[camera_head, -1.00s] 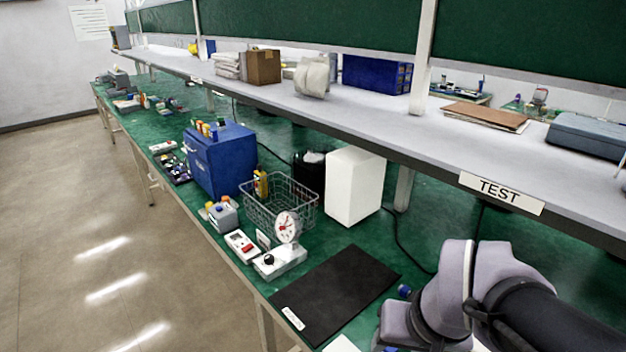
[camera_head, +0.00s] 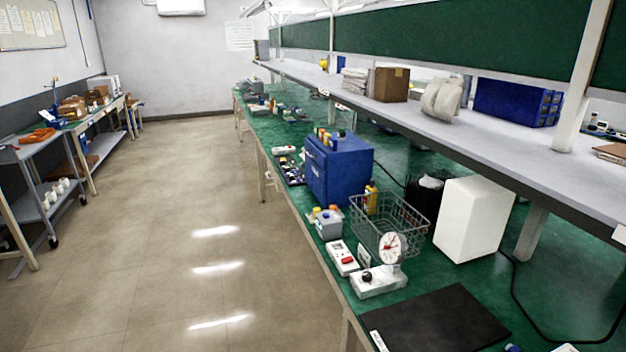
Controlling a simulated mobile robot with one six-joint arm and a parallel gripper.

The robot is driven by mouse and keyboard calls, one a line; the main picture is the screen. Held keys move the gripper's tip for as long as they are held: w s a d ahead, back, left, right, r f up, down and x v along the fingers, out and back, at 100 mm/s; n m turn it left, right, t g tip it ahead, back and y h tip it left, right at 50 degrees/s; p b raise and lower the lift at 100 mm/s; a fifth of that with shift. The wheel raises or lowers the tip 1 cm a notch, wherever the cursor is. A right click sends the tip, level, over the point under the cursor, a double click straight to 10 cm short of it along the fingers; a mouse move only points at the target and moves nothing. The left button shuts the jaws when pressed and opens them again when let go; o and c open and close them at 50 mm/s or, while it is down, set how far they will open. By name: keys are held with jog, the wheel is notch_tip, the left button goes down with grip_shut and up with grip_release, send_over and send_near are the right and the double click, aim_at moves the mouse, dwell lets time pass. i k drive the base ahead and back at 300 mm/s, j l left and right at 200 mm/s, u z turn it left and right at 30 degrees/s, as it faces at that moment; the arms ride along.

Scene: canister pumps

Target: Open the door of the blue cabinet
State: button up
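The blue cabinet (camera_head: 345,172) stands on the green bench top, left of the wire basket, with several small bottles on its top. Its door side (camera_head: 316,172) faces the aisle at the left and looks shut, though it is small and seen at an angle. My gripper is not in this view.
A wire basket (camera_head: 388,224), a scale with a round dial (camera_head: 385,270), a red-and-white meter (camera_head: 343,257) and a small grey box (camera_head: 328,224) crowd the bench near the cabinet. A white box (camera_head: 473,220) and black mat (camera_head: 440,325) lie nearer. The aisle floor (camera_head: 170,230) is clear.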

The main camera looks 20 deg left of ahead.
aim_at(315, 177)
jog(key=i+j+u, duration=0.6)
jog(key=i+u, duration=0.25)
jog(key=i+j, duration=0.25)
jog(key=i, duration=0.25)
jog(key=i+j, duration=0.2)
jog(key=i, duration=0.3)
jog(key=i+j, duration=0.25)
jog(key=i, duration=0.25)
jog(key=i+j+z, duration=0.1)
jog(key=i, duration=0.45)
jog(key=i+j, duration=0.35)
jog(key=i, duration=0.15)
jog(key=i+j+z, duration=0.6)
jog(key=z, duration=0.15)
jog(key=i, duration=0.1)
